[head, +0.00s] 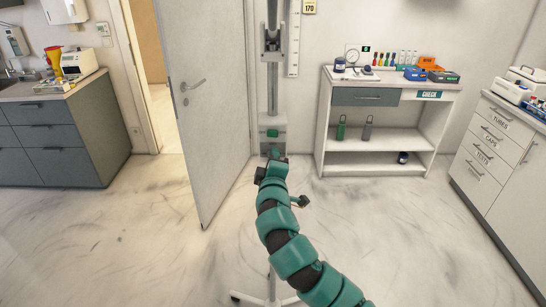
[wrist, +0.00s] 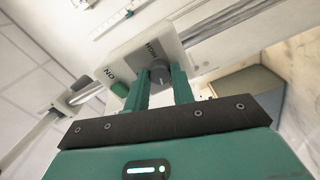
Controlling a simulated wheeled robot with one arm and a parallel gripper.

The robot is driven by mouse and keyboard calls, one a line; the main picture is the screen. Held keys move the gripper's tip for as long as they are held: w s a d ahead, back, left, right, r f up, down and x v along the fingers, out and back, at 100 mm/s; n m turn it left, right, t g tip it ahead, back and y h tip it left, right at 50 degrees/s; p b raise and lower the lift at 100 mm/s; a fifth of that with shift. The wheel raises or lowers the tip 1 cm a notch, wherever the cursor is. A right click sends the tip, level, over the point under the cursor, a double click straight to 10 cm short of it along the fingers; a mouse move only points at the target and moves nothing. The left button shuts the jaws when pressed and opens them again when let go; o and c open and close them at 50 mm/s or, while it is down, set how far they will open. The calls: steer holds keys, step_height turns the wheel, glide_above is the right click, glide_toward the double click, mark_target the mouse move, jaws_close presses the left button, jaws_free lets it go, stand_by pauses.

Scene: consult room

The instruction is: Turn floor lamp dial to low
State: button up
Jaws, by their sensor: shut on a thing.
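The floor lamp's pole (head: 272,95) stands beside the open door in the head view. Its light-grey control box (head: 268,146) is low on the pole, and it also shows in the wrist view (wrist: 135,55). In the wrist view the dark grey round dial (wrist: 159,70) sits on the box near a "HIGH" label. A green button (wrist: 120,89) sits beside an "ON" label. My gripper (wrist: 161,80) has its two green fingers on either side of the dial, shut on it. In the head view my arm hides the dial. I cannot read the dial's setting clearly.
The white door (head: 205,110) stands ajar left of the lamp. A grey-fronted cabinet (head: 65,135) is at far left. A shelf unit (head: 388,170) with bottles is right of the lamp, and a labelled drawer cabinet (head: 500,150) is at far right. The floor between is clear.

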steer(key=shift+r+n+p, duration=0.1)
steer(key=shift+n+p, duration=0.55)
steer(key=shift+n, duration=0.95)
steer(key=o, duration=1)
steer(key=shift+s, duration=0.1)
